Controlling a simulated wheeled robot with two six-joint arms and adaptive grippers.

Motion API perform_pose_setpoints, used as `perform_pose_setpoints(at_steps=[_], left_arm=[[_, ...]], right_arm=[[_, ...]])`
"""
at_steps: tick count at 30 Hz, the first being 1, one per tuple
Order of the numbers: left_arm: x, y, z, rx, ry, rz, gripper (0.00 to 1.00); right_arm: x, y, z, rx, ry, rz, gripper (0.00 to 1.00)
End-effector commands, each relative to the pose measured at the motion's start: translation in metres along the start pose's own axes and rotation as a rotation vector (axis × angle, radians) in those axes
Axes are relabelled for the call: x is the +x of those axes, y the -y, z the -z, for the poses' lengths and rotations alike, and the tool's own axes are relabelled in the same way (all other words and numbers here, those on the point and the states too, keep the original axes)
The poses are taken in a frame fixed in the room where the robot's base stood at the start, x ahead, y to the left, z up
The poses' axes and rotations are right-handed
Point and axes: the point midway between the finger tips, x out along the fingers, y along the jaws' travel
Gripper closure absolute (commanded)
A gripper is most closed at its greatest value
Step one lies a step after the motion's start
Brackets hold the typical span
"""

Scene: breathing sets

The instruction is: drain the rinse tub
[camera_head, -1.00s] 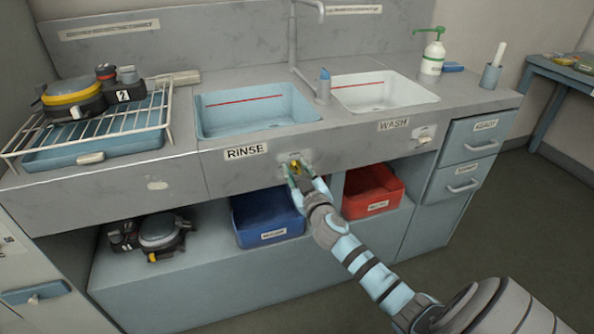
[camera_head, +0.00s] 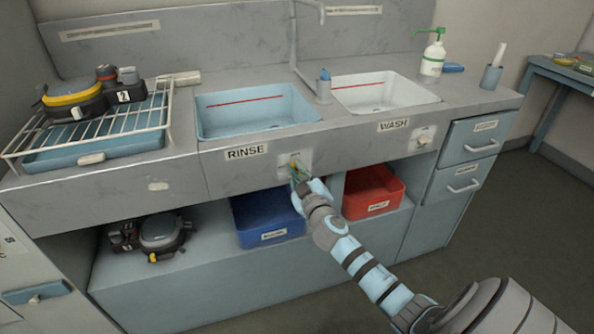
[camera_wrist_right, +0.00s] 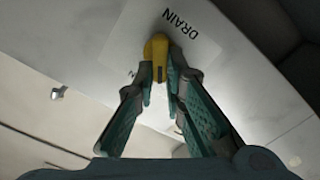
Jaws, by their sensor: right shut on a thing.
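The rinse tub (camera_head: 220,124) is the light blue basin at the left of the counter, with a red line on its inner wall. I cannot tell how much water it holds. Below it, on the counter front right of the RINSE label (camera_head: 246,152), is a small yellow drain knob (camera_head: 294,165). The knob (camera_wrist_right: 157,50) shows in the right wrist view beside the word DRAIN. My right gripper (camera_head: 297,172) is shut on this knob, its fingertips (camera_wrist_right: 160,72) on either side of it. My left gripper is not in view.
The white wash tub (camera_head: 365,101) is to the right, with its own knob (camera_head: 424,141) on the front. Below are a blue bin (camera_head: 268,222) and a red bin (camera_head: 373,195). A wire rack (camera_head: 150,125) holding breathing gear stands at the left.

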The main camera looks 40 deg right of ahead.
Motion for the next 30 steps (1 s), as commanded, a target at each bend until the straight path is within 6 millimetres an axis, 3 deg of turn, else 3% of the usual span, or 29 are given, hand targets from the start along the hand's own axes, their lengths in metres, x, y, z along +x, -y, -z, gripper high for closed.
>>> perform_pose_setpoints(at_steps=[30], left_arm=[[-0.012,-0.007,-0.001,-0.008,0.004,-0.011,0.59]], right_arm=[[0.000,0.010,-0.005,-0.866,0.002,0.002,1.00]])
